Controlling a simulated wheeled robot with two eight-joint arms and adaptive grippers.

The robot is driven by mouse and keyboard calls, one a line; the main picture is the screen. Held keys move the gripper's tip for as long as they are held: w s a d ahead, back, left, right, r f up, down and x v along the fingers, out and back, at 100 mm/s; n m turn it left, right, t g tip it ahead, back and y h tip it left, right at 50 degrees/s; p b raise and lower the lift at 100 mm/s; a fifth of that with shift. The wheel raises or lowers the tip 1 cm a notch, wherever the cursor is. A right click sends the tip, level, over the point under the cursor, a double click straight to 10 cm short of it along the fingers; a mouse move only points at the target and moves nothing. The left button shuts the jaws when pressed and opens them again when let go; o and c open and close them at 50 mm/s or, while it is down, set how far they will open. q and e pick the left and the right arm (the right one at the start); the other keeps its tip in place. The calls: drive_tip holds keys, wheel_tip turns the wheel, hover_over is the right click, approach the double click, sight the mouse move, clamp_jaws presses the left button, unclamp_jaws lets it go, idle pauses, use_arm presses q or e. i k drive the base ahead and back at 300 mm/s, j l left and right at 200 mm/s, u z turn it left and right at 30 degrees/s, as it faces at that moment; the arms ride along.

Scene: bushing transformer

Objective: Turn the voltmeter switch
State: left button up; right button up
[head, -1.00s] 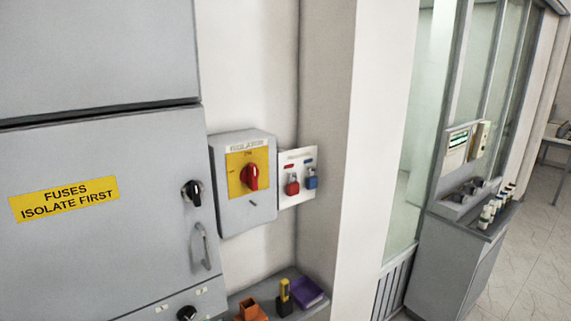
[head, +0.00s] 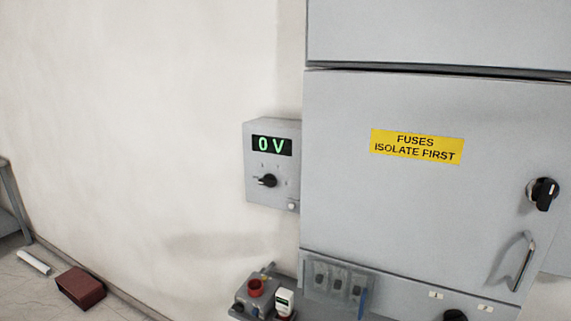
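The voltmeter (head: 258,200) is a grey wall box left of the large grey cabinet in the head view. Its display (head: 271,145) reads "0 V" in green. Below the display is a black rotary switch (head: 267,181), its pointer turned to the left, with small marks around it that are too small to read. Neither of my grippers shows in the head view.
The grey cabinet (head: 400,220) fills the right side, with a yellow fuse label (head: 416,146), a black knob (head: 543,192) and a handle (head: 517,262). A shelf with small devices (head: 262,296) is below the voltmeter. A red-brown block (head: 80,287) lies on the floor.

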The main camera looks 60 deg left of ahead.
sight(269, 180)
drive_tip(key=u, duration=2.05)
drive_tip(key=i+l+u, duration=0.25)
drive_tip(key=k, duration=0.1)
